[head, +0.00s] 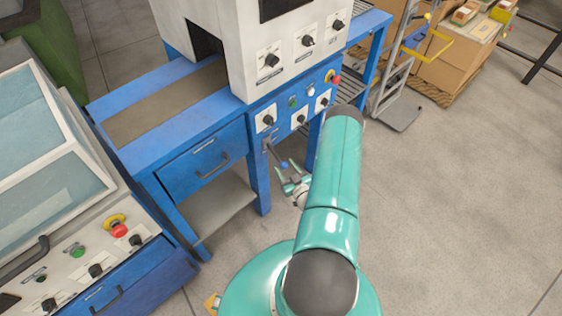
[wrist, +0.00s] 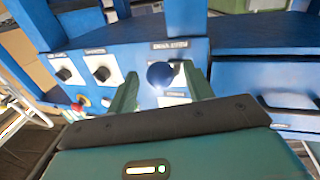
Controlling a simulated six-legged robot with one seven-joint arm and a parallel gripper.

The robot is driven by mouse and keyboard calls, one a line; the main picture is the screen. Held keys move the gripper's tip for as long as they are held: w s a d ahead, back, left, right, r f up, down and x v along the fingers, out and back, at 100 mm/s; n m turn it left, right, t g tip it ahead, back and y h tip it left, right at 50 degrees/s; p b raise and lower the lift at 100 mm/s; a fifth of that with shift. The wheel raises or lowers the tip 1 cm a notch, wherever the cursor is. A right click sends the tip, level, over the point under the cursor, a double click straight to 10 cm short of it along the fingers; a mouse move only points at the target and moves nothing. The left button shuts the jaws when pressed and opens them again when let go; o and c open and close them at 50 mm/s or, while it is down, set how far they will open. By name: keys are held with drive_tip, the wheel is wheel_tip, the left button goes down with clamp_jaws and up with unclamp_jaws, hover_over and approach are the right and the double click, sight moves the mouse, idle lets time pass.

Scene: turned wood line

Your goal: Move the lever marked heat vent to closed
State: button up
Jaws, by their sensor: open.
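The lever is a dark rod with a blue ball knob (head: 284,165), fixed to the blue front of the machine in the head view. In the wrist view the knob (wrist: 160,74) shows large, between my two green fingers, with a gap on each side. A small label (wrist: 170,45) sits on the blue panel by the lever; it appears upside down and is too blurred to read surely. My gripper (head: 288,175) is open, its fingers on either side of the knob, holding nothing. It also shows in the wrist view (wrist: 160,88). The rod is mostly hidden there behind the knob.
Several black rotary knobs (head: 268,121) on white plates and a red button (head: 335,79) are near the lever. A blue drawer (head: 205,160) lies to its left. A control console (head: 75,250) stands at the left. Open floor (head: 450,210) lies to the right.

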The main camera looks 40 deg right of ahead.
sight(281, 162)
drive_tip(key=shift+x, duration=1.95)
drive_tip(key=shift+a, duration=0.1)
drive_tip(key=shift+c, duration=0.2)
clamp_jaws()
